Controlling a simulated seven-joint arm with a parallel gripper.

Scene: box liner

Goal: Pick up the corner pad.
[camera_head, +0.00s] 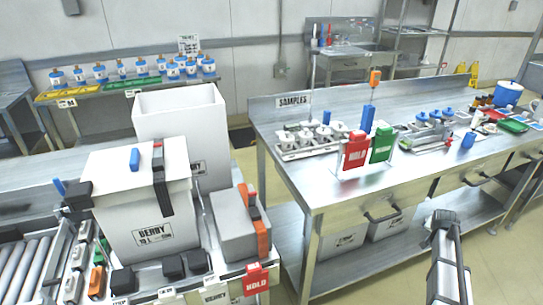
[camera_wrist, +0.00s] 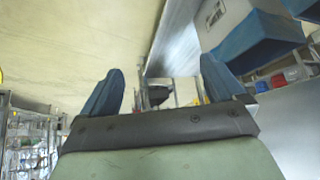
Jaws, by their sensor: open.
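No label marks a corner pad. Several small black blocks that could be corner pads stand around the white BERRY box (camera_head: 138,215) in the head view: one black block (camera_head: 78,195) at its left corner, another (camera_head: 123,281) at its front-left foot, and two more, a black block (camera_head: 173,266) and a black block (camera_head: 197,262), along its front. My gripper (camera_wrist: 161,88) shows two blue fingers spread wide in the wrist view, with nothing held between them. The black blocks are not recognisable in the wrist view.
A taller open white box (camera_head: 181,115) stands behind the BERRY box. A grey block (camera_head: 235,228) with an orange tool is to its right. An aisle of bare floor (camera_head: 490,250) lies at the lower right.

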